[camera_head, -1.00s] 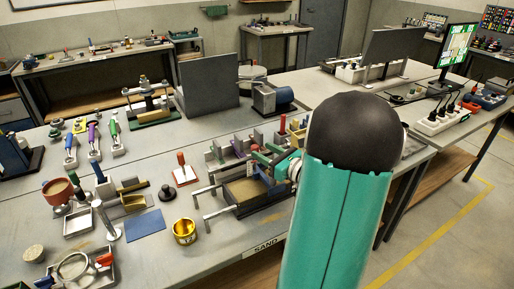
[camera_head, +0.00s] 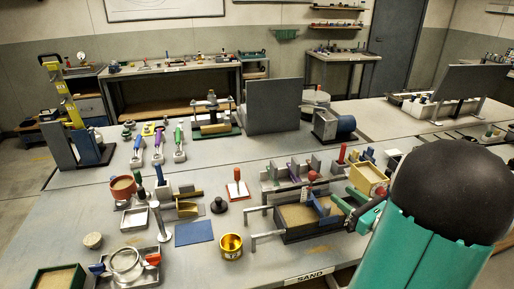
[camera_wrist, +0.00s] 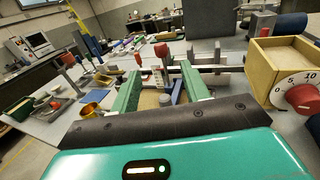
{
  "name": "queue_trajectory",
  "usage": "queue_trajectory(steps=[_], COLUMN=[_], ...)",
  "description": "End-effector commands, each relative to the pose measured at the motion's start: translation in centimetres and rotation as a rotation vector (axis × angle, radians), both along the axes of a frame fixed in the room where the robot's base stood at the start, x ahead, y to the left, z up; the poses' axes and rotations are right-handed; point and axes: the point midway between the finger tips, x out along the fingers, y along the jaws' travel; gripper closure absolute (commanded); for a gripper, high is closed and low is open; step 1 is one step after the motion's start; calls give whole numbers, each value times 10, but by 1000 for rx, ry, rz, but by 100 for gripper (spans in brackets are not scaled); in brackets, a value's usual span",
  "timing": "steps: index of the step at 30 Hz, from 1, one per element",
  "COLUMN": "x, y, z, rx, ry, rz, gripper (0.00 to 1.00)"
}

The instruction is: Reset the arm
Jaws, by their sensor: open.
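My gripper (camera_wrist: 160,75) is open in the wrist view, its two green fingers apart with nothing held between them. The seepage tank (camera_head: 283,238), a dark tray of sand with a blue upright divider (camera_head: 322,204), stands near the bench's front edge. My gripper (camera_head: 365,212) is just right of the tank in the head view, partly hidden behind my arm's black and green housing. In the wrist view, part of the tank's sand (camera_wrist: 150,100) shows between the fingers. I cannot tell whether the fingers touch the tank.
A wooden box with a dial and red knob (camera_wrist: 285,68) stands close on the right. A grey panel (camera_head: 274,107) stands behind.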

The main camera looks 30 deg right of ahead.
Motion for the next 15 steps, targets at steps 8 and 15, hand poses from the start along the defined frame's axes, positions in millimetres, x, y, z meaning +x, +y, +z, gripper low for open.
queue_trajectory(steps=[8,15], x=[10,56], y=[16,140], z=[3,15], rx=[-32,-333], ry=[20,170], rz=[53,463], gripper=[54,54])
